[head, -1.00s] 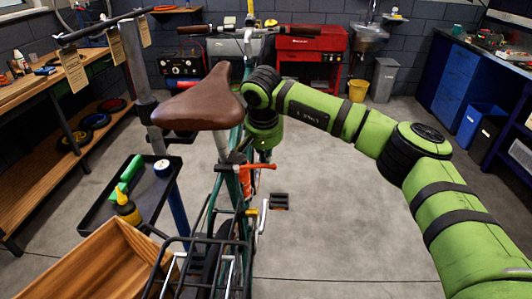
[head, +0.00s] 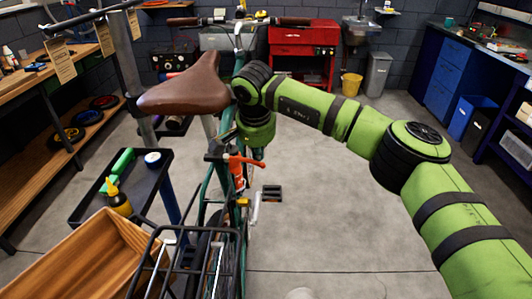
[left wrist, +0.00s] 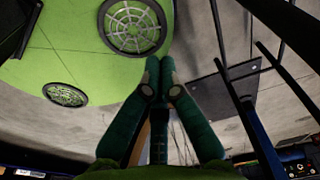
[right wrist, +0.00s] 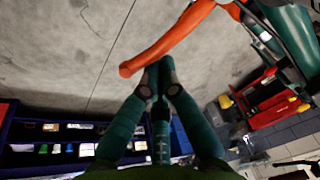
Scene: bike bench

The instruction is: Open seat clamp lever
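The bicycle's brown saddle (head: 185,92) sits on a seat post above the teal frame. The seat clamp lever (head: 245,161) is orange and sticks out to the right below the saddle. It also crosses the upper part of the right wrist view (right wrist: 165,45). My right gripper (head: 258,155) points down just by the lever. In the right wrist view its fingertips (right wrist: 159,68) are together, with nothing seen between them, close to the lever; I cannot tell whether they touch it. My left gripper (left wrist: 160,70) is shut and empty, outside the head view.
A black rear rack (head: 190,262) and a wooden crate (head: 95,255) are at the lower left. A tool tray (head: 90,205) with a yellow-capped bottle (head: 117,198) stands left of the bicycle. The bicycle's pedal (head: 271,192) juts out at right. The floor to the right is clear.

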